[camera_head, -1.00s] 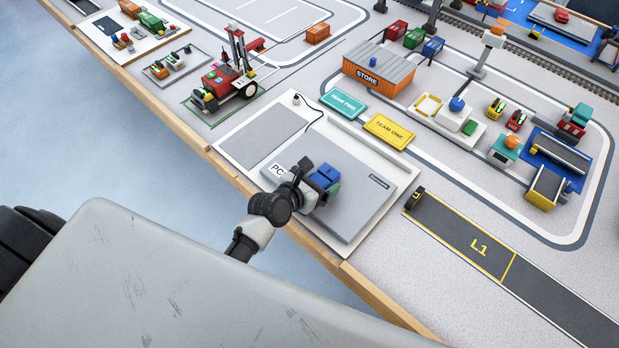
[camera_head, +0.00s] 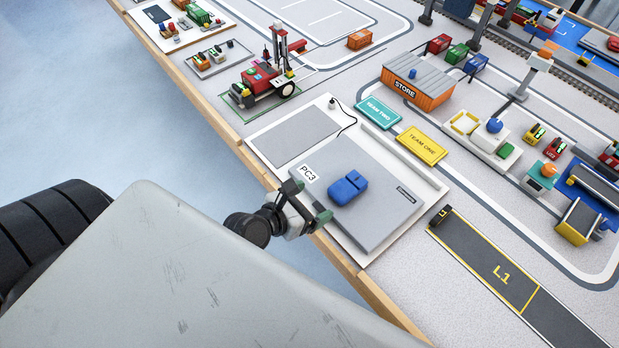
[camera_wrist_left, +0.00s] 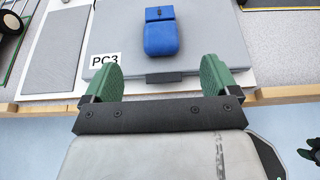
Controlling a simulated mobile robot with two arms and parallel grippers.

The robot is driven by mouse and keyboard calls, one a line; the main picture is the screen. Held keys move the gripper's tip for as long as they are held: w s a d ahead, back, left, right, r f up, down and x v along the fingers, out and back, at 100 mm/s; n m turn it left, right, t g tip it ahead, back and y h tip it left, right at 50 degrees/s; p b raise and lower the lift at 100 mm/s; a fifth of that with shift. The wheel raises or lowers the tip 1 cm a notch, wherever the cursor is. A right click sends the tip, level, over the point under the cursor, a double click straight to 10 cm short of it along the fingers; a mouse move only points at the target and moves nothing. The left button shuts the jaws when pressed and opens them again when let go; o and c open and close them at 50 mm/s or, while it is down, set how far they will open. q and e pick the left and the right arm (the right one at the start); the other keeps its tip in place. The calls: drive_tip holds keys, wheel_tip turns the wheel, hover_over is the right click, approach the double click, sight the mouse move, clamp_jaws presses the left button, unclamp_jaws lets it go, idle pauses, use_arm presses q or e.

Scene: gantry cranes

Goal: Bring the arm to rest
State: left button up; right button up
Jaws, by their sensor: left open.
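My left gripper (camera_head: 308,203) is at the wooden front edge of the table, beside the grey PC3 laptop (camera_head: 385,213). My right gripper is not in the head view.
The wooden table edge (camera_head: 366,292) runs close under my left gripper. Open floor (camera_head: 110,110) lies left of the table.

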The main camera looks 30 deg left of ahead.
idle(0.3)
use_arm(q)
drive_tip(key=s+r+m+g+y, duration=0.15)
drive_tip(key=s+m+g, duration=0.45)
drive_tip(key=m, duration=1.1)
drive_tip(key=s+m+g+y, duration=0.3)
drive_tip(key=s+m, duration=0.5)
drive_tip(key=m, duration=0.9)
wheel_tip(320, 180, down, 26)
drive_tip(key=g, duration=0.2)
drive_tip(key=s+a+f, duration=0.1)
drive_tip(key=s+f, duration=0.7)
drive_tip(key=s+a+f, duration=0.2)
drive_tip(key=s+f, duration=0.6)
drive_tip(key=shift+s+a+g, duration=0.25)
drive_tip(key=shift+s+g, duration=0.1)
drive_tip(key=shift+g, duration=0.05)
